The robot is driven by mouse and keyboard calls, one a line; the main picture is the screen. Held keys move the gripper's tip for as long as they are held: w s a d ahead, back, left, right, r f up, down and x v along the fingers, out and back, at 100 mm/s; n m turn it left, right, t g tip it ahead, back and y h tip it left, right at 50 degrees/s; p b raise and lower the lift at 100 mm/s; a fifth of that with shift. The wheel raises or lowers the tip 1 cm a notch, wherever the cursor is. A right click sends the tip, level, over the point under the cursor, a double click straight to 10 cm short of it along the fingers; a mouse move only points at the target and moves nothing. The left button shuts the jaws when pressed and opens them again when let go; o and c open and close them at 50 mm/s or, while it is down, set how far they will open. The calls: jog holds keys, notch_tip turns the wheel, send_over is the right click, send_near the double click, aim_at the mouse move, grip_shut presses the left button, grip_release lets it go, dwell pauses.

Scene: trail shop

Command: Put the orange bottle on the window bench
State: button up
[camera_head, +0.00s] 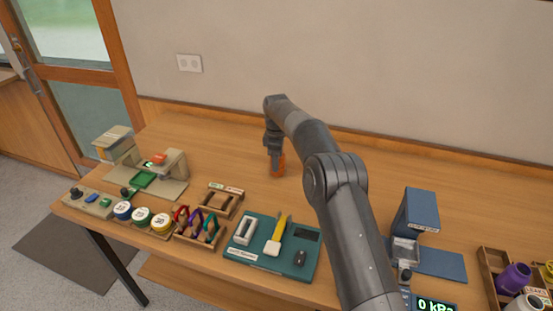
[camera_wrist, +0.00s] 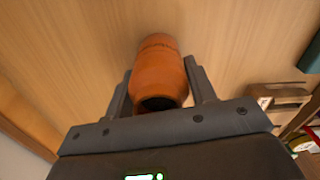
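The orange bottle (camera_head: 277,164) is upright at my gripper (camera_head: 274,152), over the middle of the wooden workbench. In the wrist view the orange bottle (camera_wrist: 158,70) sits between the two fingers of my gripper (camera_wrist: 160,75), with its dark mouth toward the camera. Both fingers lie against its sides, with no clear gap. I cannot tell whether its base touches the workbench. The window bench cannot be clearly made out; a wooden surface shows at the far left edge, beside the door.
A wooden crate (camera_head: 490,262) stands at right. The wall is behind; open floor lies left.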

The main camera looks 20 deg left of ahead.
jog(key=o, duration=0.4)
notch_tip(320, 180, up, 12)
jog(key=shift+r, duration=0.15)
dwell(0.4)
